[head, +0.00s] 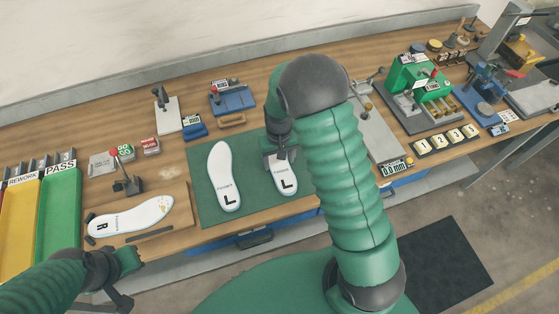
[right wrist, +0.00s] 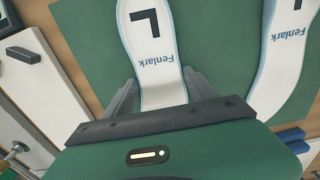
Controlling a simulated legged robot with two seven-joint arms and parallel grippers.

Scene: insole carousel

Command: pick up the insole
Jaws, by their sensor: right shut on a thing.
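Two white insoles marked L are at the green mat (head: 208,178). My right gripper (head: 281,152) is shut on the right-hand insole (head: 285,180), at the end away from its L. In the right wrist view its fingers (right wrist: 160,98) stand on either side of this insole (right wrist: 160,62); I cannot tell whether it is clear of the mat. The other L insole (head: 223,175) lies flat to its left, and also shows in the right wrist view (right wrist: 285,55). My left gripper (head: 122,285) is at the lower left, away from the insoles; its jaw state is unclear.
An insole marked R (head: 130,216) with brownish spots lies on a wooden board at the left. A yellow REWORK bin (head: 20,220) and green PASS bin (head: 60,210) stand at the far left. A blue device (head: 232,99) and a green press (head: 415,80) stand behind and to the right.

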